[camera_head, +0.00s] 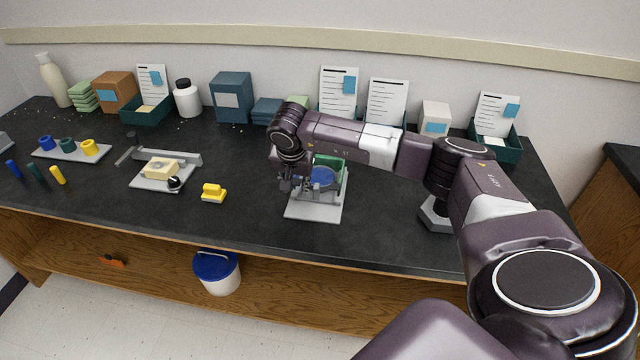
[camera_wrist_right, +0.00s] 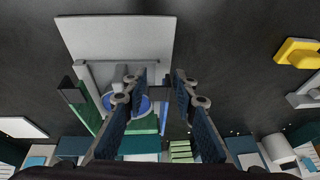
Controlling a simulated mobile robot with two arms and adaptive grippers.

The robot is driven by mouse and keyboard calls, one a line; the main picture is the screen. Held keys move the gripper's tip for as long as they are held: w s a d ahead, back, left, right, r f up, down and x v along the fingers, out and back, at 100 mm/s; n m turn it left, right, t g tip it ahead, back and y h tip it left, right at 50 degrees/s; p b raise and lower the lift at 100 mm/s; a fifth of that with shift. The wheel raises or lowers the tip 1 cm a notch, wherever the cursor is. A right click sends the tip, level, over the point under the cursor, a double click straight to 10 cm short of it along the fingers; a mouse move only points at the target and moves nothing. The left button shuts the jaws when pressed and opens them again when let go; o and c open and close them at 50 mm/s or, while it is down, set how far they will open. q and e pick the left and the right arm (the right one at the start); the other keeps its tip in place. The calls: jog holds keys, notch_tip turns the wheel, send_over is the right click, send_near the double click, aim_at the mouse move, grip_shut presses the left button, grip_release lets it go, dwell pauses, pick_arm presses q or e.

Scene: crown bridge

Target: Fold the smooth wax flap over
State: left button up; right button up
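A fixture with a light grey base plate (camera_head: 318,208) stands on the dark bench. It carries a green upright part (camera_head: 338,164) and a round blue piece (camera_head: 326,178). In the right wrist view the grey plate (camera_wrist_right: 118,38), the blue piece (camera_wrist_right: 142,106) and a green part (camera_wrist_right: 88,103) show behind the fingers. I cannot tell which part is the wax flap. My right gripper (camera_head: 296,187) is at the fixture's left side, close to the blue piece. Its two fingers (camera_wrist_right: 160,82) are apart, with no held thing clearly visible. Contact is unclear. My left gripper is out of view.
To the left are a yellow block (camera_head: 213,193), a grey tray (camera_head: 150,182) and a rack with coloured rings (camera_head: 66,153). Boxes, including a teal box (camera_head: 231,97), and paper cards (camera_head: 388,101) line the wall. The bench front between yellow block and fixture is clear.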

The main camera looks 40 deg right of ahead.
jog(key=shift+s+a+r+p, duration=0.55)
jog(key=shift+s+a+p, duration=0.15)
jog(key=shift+a, duration=0.1)
jog(key=shift+s+a+r+p, duration=0.25)
jog(key=shift+s+a+p, duration=0.05)
jog(key=shift+s+a, duration=0.2)
jog(key=shift+s+a+r+p, duration=0.2)
jog(key=shift+s+a+p, duration=0.05)
jog(key=shift+s+a, duration=0.2)
notch_tip(320, 180, up, 4)
jog(key=shift+f+p, duration=0.1)
jog(key=shift+p, duration=0.95)
jog(key=shift+w, duration=0.1)
